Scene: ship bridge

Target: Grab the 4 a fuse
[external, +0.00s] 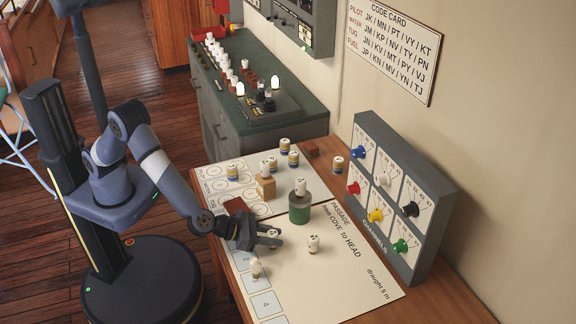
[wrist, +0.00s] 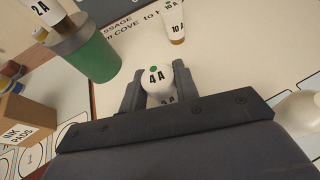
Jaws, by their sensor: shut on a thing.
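The 4 A fuse (wrist: 156,78) is a white cylinder with a green dot and "4 A" on its top. It stands between the two fingers of my gripper (wrist: 157,88) in the wrist view, and the fingers are shut on it. In the external view my gripper (external: 268,239) is low over the chart on the table, with the white fuse (external: 273,233) between its fingers. The lower part of the fuse is mostly hidden by my gripper. I cannot tell whether its base touches the chart.
A 10 A fuse (wrist: 173,22) stands beyond my gripper. A green cylinder (wrist: 95,55) bears a 2 A fuse (wrist: 47,10). An ink pads box (wrist: 22,122) is at left. Another white fuse (external: 256,267) stands close by. The chart's right part is clear.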

